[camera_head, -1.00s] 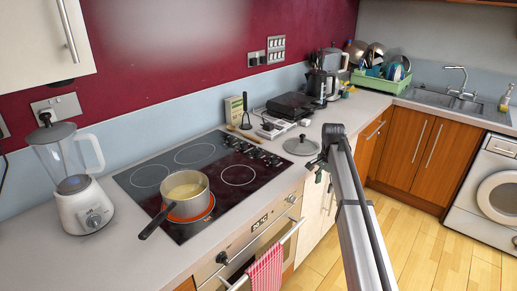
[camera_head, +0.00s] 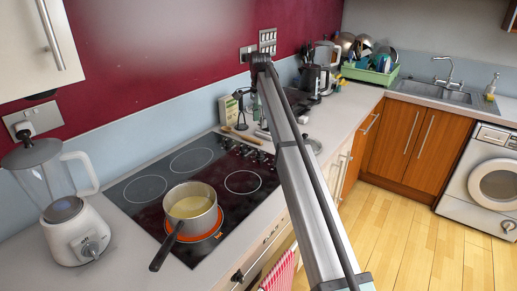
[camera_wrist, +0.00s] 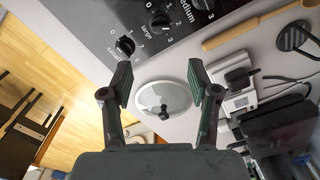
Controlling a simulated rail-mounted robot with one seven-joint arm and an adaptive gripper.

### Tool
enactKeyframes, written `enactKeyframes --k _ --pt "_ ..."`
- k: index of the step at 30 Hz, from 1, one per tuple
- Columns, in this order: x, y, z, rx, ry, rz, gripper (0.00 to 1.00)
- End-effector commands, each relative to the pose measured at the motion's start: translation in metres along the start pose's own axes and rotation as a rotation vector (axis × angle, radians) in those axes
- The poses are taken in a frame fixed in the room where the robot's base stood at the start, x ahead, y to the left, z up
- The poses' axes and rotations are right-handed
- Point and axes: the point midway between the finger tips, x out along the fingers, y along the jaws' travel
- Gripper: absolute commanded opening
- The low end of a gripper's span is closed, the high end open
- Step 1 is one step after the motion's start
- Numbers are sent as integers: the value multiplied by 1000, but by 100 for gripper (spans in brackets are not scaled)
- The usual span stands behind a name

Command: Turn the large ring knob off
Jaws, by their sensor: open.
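The hob's knobs stand in a row along its right edge. In the wrist view the black knob beside the word "large" (camera_wrist: 160,20) shows near the top, between the "small" knob (camera_wrist: 125,46) and the "medium" knob (camera_wrist: 204,4). My gripper (camera_wrist: 157,82) is open and empty, with its fingers below these knobs in that view and apart from them. A pan (camera_head: 190,205) sits on a glowing ring (camera_head: 207,238) of the black hob (camera_head: 145,212). In the head view my arm hides the gripper and the knob row's right end.
A pan lid (camera_wrist: 163,98) lies on the counter, seen between my fingers. A wooden spoon (camera_wrist: 245,27), a dark utensil (camera_wrist: 297,38) and a black appliance (camera_wrist: 285,125) are to its right. A blender (camera_head: 72,220) stands left of the hob.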

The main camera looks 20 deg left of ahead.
Motion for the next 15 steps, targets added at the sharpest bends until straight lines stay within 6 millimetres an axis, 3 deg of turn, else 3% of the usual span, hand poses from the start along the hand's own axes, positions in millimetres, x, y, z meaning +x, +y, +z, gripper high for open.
enactKeyframes --k 15 --pt "101 2 0 -1 -1 2 60"
